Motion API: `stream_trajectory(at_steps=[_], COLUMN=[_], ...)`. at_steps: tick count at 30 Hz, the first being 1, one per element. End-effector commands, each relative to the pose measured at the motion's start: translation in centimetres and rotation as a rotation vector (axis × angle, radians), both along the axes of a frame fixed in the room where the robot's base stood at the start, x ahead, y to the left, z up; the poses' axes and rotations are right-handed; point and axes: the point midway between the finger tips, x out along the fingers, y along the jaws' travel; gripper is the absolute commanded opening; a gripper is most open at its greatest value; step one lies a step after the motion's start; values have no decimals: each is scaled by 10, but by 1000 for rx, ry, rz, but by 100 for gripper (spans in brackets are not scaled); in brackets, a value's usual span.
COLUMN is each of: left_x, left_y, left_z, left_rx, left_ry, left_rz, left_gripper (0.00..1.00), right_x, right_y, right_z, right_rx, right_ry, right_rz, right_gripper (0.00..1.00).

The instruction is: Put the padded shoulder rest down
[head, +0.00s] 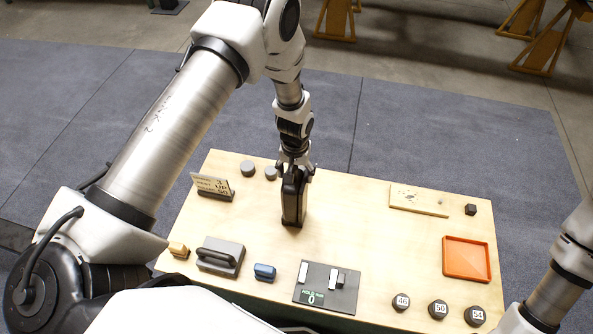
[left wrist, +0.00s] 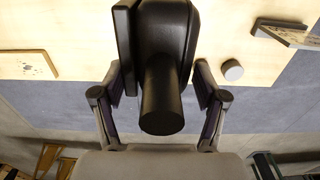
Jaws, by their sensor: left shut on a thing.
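The padded shoulder rest (head: 292,207) is a black upright block with a rounded post, over the back middle of the wooden table. My left gripper (head: 294,168) is above it and shut on its post. In the left wrist view the shoulder rest (left wrist: 164,35) hangs with its post (left wrist: 162,100) between the two fingers of my left gripper (left wrist: 160,82). Whether its bottom touches the table is hard to tell. Part of my right arm shows at the right edge of the head view, but its gripper is out of view.
On the table (head: 350,230) are a sign (head: 212,187), grey round pieces (head: 248,168), a grey handled block (head: 220,256), a blue piece (head: 265,272), a dark panel (head: 326,288), numbered knobs (head: 438,309), an orange tray (head: 467,260) and a wooden board (head: 419,201). The middle right is clear.

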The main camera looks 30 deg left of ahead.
Motion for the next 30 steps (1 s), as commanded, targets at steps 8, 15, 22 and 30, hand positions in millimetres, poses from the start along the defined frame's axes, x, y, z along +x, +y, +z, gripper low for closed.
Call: stream_trajectory(at_steps=[8, 15, 22, 30], left_x=[1, 0, 0, 2], left_y=[0, 0, 0, 0], left_z=[-4, -3, 3, 50], left_rx=[0, 0, 0, 0], left_ry=[-1, 0, -1, -6], left_rz=[0, 0, 0, 0], left_gripper=[12, 98, 98, 98], right_x=[0, 0, 0, 0], right_y=[0, 0, 0, 0], right_z=[-4, -3, 1, -22], right_rx=[0, 0, 0, 0], right_ry=[0, 0, 0, 0], right_rz=[0, 0, 0, 0], right_gripper=[40, 40, 40, 40])
